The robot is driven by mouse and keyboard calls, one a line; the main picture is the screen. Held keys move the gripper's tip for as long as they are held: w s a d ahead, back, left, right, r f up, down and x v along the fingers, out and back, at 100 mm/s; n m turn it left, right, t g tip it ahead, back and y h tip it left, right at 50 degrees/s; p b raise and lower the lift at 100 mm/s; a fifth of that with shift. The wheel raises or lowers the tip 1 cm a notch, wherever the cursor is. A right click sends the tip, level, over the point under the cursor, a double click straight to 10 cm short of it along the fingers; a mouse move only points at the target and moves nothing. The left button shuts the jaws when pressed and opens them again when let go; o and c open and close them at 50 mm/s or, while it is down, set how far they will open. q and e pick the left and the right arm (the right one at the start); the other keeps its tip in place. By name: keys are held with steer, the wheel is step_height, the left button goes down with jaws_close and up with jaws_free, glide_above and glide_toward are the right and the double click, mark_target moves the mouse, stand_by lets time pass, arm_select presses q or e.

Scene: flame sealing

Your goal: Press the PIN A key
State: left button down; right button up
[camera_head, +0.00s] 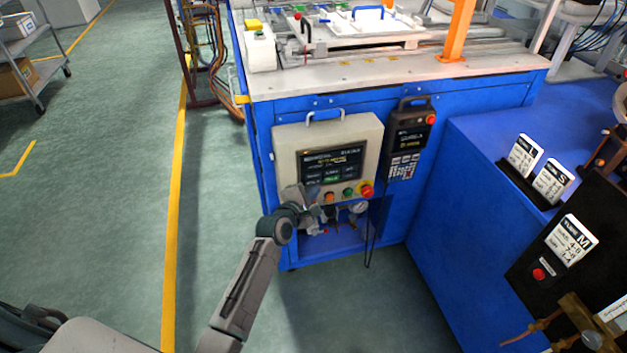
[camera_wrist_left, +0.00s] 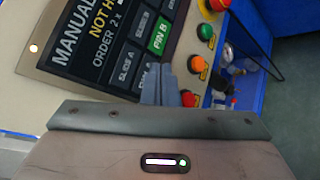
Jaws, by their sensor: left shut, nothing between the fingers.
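The control panel (camera_head: 285,148) is a beige box with a dark screen, on the front of the blue machine. In the left wrist view its screen shows "MANUAL", an order line and several keys. The PIN B key (camera_wrist_left: 158,42) is lit green. The PIN A key (camera_wrist_left: 145,76) is grey, below PIN B in that picture and partly covered by my fingers. My left gripper (camera_head: 300,193) is shut and empty, in front of the screen's lower left part. Its fingertips (camera_wrist_left: 158,75) overlap the PIN A key; I cannot tell whether they touch it. My right gripper is not in view.
Orange (camera_wrist_left: 196,64), green (camera_wrist_left: 205,32) and red (camera_head: 367,190) buttons sit beside the screen keys, close to the fingers. A black keypad unit (camera_head: 409,138) hangs to the right. Gauges and fittings (camera_head: 357,208) are below the panel.

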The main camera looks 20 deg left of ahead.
arm_select(q)
steer(key=shift+s+d, duration=0.1)
steer(key=shift+s, duration=0.05)
steer(key=s+d+p, duration=0.1)
steer(key=s+d, duration=0.1)
steer(key=s+p, duration=0.1)
steer(key=s, duration=0.1)
steer(key=shift+s+d+p, duration=0.1)
steer(key=shift+d+p, duration=0.25)
steer(key=shift+d, duration=0.05)
stand_by(0.8)
